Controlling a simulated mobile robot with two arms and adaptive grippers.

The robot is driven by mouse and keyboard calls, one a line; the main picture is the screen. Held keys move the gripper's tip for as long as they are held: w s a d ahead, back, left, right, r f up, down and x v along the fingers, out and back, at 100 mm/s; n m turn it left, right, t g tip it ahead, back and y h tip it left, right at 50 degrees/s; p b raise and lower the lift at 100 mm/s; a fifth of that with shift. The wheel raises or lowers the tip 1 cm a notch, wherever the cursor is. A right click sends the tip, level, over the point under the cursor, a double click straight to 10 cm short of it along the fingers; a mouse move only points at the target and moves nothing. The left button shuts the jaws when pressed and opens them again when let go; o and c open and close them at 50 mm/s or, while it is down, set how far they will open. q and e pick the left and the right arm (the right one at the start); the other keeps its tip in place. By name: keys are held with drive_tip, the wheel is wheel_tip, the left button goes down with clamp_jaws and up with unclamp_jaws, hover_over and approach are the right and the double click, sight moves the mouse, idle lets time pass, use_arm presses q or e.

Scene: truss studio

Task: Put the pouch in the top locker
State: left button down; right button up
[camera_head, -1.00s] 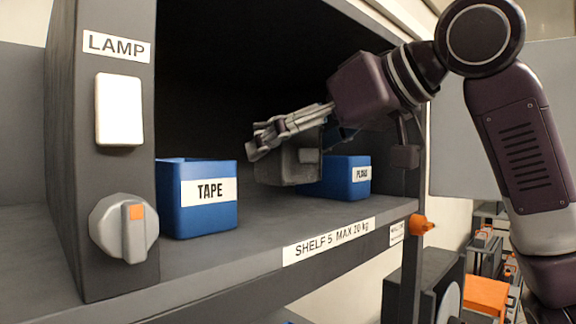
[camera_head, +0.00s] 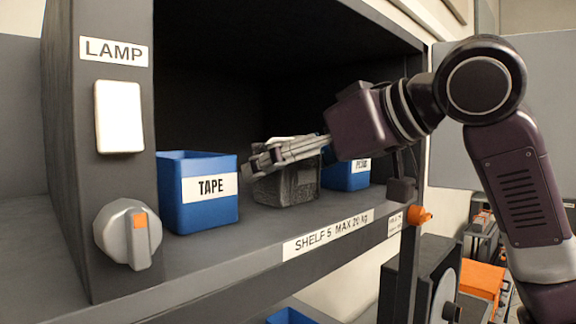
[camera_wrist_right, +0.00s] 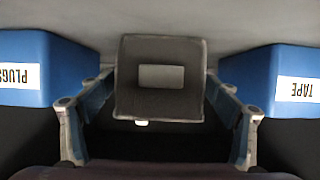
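The pouch (camera_head: 290,188) is a dark grey, box-like thing between two blue bins inside the dark shelf bay. In the right wrist view the pouch (camera_wrist_right: 160,97) shows a pale label patch and sits between the fingertips. My right gripper (camera_head: 283,153) reaches in from the right over the pouch; in the wrist view its fingertips (camera_wrist_right: 160,76) meet the pouch's two sides. The pouch's bottom appears at the shelf surface, though contact is hard to tell. My left gripper is not in view. No locker label shows.
The blue TAPE bin (camera_head: 198,200) stands left of the pouch, and a blue PLUGS bin (camera_head: 345,172) stands right, partly hidden. The shelf (camera_head: 255,240) has a front label. A post with a LAMP switch (camera_head: 119,116) and a grey knob (camera_head: 128,234) borders the bay's left.

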drive_tip(key=shift+o, duration=0.3)
drive_tip(key=shift+r, duration=0.1)
drive_tip(key=b+v, duration=0.4)
drive_tip(key=v, duration=0.7)
drive_tip(key=shift+d, duration=0.15)
drive_tip(key=shift+s+d+r, duration=0.2)
drive_tip(key=shift+s+r, duration=0.05)
drive_tip(key=shift+s, duration=0.1)
drive_tip(key=shift+w, duration=0.1)
